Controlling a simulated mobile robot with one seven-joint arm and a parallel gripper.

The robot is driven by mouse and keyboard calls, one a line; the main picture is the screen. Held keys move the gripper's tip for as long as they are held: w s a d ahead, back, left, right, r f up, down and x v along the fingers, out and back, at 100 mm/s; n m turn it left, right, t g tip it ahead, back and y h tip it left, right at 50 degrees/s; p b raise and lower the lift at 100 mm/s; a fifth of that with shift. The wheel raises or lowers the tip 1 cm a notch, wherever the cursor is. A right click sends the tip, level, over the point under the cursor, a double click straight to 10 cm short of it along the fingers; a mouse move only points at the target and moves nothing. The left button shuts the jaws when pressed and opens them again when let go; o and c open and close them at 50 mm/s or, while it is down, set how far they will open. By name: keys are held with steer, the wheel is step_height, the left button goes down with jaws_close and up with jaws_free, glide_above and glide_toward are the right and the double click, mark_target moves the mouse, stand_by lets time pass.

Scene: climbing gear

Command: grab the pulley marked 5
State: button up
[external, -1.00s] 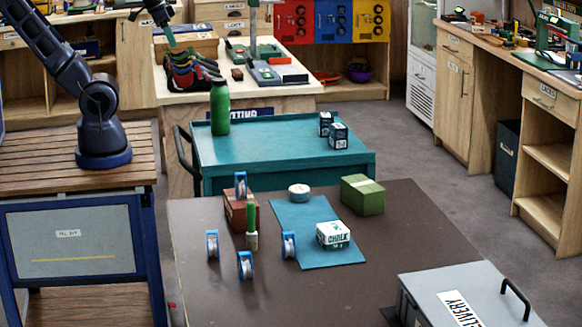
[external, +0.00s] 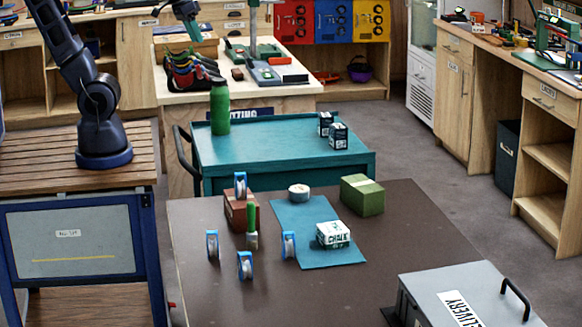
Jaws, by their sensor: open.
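Several blue-framed pulleys with pale wheels are on the dark brown table (external: 400,230). One pulley (external: 212,246) stands at the left, one pulley (external: 245,266) at the front, and one pulley (external: 288,246) beside the left edge of the teal mat. Another pulley (external: 240,186) is at the top of a reddish-brown box (external: 236,212). Their numbers are too small to read, so I cannot tell which is marked 5. My gripper (external: 194,36) is high up at the back, well away from the pulleys, and appears empty; its fingers are small in view.
A green-topped tube (external: 251,226) stands before the brown box. The teal mat (external: 290,262) bears a chalk box (external: 333,235) and a white tape roll (external: 298,193). A green box (external: 362,195) and grey delivery case (external: 470,295) are to the right. A teal cart (external: 270,150) stands behind.

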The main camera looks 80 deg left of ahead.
steer(key=w+d+f+n+g+h, duration=0.15)
steer(key=w+d+n, duration=0.25)
steer(key=w+d, duration=0.85)
steer(key=n+g+h, duration=0.2)
steer(key=n+g, duration=0.1)
steer(key=n, duration=0.9)
glide_above(289, 242)
steer(key=a, duration=0.5)
step_height(289, 242, down, 28)
steer(key=x, duration=0.5)
steer(key=shift+w+f, duration=0.15)
steer(key=shift+f, duration=0.1)
steer(key=shift+a+x, duration=0.15)
steer(key=shift+x, duration=1.15)
steer(key=shift+a+x, duration=0.1)
steer(key=shift+x, duration=1.25)
steer(key=shift+w, duration=0.15)
steer(key=c, duration=1.1)
